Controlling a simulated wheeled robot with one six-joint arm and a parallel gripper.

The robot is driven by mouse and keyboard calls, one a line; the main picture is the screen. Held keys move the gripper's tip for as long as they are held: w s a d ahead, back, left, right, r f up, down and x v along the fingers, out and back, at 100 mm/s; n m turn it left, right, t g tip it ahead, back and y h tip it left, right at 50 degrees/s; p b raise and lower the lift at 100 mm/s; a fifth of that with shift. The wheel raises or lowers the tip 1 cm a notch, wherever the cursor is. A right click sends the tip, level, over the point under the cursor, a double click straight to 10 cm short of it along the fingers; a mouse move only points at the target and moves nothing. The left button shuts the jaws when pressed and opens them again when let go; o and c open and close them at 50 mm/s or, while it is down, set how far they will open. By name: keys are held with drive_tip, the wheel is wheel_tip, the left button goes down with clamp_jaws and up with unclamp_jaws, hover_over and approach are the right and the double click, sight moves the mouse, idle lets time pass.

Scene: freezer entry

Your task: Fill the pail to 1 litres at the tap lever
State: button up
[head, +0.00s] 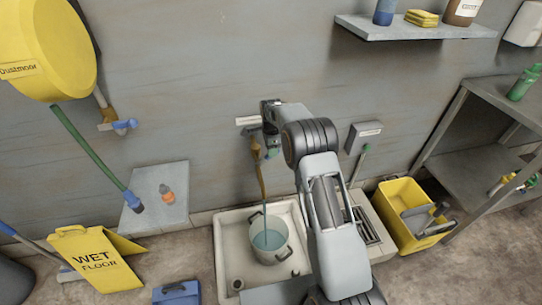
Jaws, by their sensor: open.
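A light grey pail (283,252) stands upright in the white floor basin (228,262) and has bluish water (268,240) in it. A brass tap spout (258,172) comes down from the wall above the pail. A thin bluish stream seems to run from its end into the pail. My gripper (270,130) is at the wall by the top of the tap, open. The tap lever is mostly hidden by my gripper and arm, and I cannot tell its position or whether the jaws touch it. No level mark on the pail is readable.
A yellow drum (45,45) with a blue-handled tap hangs at left, above a green hose. A yellow wet-floor sign (95,262) stands at lower left. A yellow bucket (400,210) and grey shelving (480,170) stand at right. A wall shelf (415,28) holds bottles and sponges.

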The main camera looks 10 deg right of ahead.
drive_tip(key=shift+f, duration=1.9)
drive_tip(key=shift+c, duration=0.3)
clamp_jaws()
